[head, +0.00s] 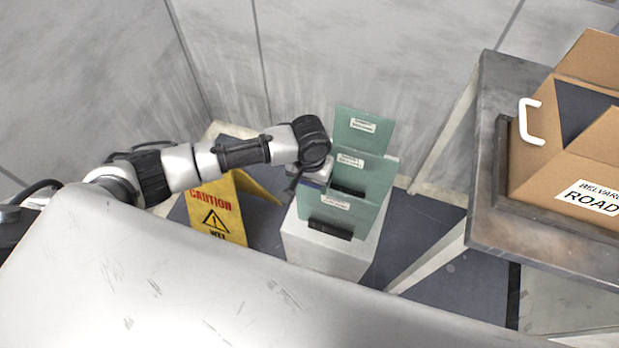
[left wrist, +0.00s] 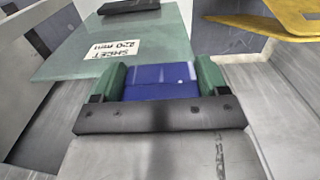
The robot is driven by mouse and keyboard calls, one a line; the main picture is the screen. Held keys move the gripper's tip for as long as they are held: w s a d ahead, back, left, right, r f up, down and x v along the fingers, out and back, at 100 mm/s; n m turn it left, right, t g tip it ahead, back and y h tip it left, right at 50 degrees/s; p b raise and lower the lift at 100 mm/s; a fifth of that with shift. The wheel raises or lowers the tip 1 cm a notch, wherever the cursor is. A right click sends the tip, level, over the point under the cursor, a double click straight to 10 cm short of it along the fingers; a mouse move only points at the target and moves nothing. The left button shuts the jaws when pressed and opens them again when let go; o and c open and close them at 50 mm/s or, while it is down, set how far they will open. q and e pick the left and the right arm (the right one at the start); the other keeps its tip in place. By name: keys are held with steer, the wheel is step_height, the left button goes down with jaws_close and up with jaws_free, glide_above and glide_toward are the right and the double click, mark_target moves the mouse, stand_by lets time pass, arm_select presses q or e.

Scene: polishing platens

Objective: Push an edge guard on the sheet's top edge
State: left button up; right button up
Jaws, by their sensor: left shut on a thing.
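Several teal sheets stand upright in a row on a white pedestal (head: 330,248) in the head view: a rear one (head: 365,128), a middle one (head: 375,172) and a front one (head: 340,208), each with a white label. My left gripper (head: 318,174) is at the left of the middle and front sheets. In the left wrist view, the left gripper (left wrist: 160,74) is shut on a blue piece, seemingly the edge guard (left wrist: 160,82), between its green fingers. A labelled teal sheet (left wrist: 120,40) lies just beyond it; whether they touch is unclear. My right gripper is out of view.
Dark bars (head: 330,230) sit low against the sheets. A yellow caution sign (head: 218,215) stands left of the pedestal. A metal table (head: 510,232) with an open cardboard box (head: 545,165) is at right. Walls close off the back.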

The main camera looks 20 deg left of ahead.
arm_select(q)
steer(key=shift+f, duration=0.25)
stand_by(0.6)
steer(key=o, duration=0.9)
step_height(320, 180, up, 11)
steer(key=shift+f, duration=0.1)
stand_by(0.7)
